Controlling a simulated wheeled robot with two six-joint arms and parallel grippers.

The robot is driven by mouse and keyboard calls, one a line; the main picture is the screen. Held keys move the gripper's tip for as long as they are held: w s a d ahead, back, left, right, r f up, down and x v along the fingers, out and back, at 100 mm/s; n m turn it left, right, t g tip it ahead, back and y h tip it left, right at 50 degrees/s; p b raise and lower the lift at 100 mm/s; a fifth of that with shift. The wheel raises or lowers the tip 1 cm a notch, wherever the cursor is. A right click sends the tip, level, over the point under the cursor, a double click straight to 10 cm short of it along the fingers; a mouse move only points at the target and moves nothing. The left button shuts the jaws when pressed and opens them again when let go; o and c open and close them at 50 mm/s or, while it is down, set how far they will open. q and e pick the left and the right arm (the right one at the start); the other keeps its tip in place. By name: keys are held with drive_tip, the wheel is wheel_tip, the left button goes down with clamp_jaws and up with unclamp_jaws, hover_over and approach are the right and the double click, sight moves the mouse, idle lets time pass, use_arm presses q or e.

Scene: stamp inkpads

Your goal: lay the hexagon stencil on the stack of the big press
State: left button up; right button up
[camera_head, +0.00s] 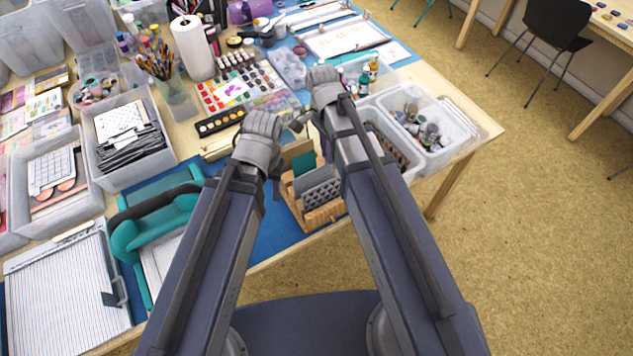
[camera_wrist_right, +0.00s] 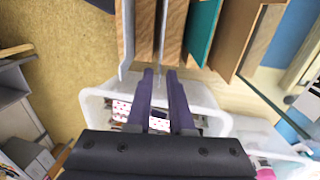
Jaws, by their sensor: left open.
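A wooden rack (camera_head: 322,216) on the blue mat holds upright plates, among them a grey plate with a fine hole pattern (camera_head: 320,192) and a teal one (camera_head: 303,163). I cannot tell which plate is the hexagon stencil. The teal big press (camera_head: 158,224) stands left of the rack; its stack is not clearly seen.
Clear bins with bottles (camera_head: 425,125) and patterned items stand right of the rack. Paint pans (camera_head: 240,85) and a black palette (camera_head: 220,122) lie behind. A white ruled board (camera_head: 70,290) and bins (camera_head: 130,145) crowd the left. The table's front edge is close by the rack.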

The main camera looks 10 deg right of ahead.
clamp_jaws()
wheel_tip(320, 180, up, 7)
drive_tip(key=w+p, duration=0.1)
drive_tip(key=p, duration=0.6)
drive_tip(key=shift+a+r, duration=0.2)
drive_tip(key=shift+w, duration=0.1)
wheel_tip(320, 180, up, 12)
drive_tip(key=p, duration=1.3)
wheel_tip(320, 180, down, 12)
drive_tip(key=b, duration=1.2)
drive_tip(key=shift+b, duration=0.3)
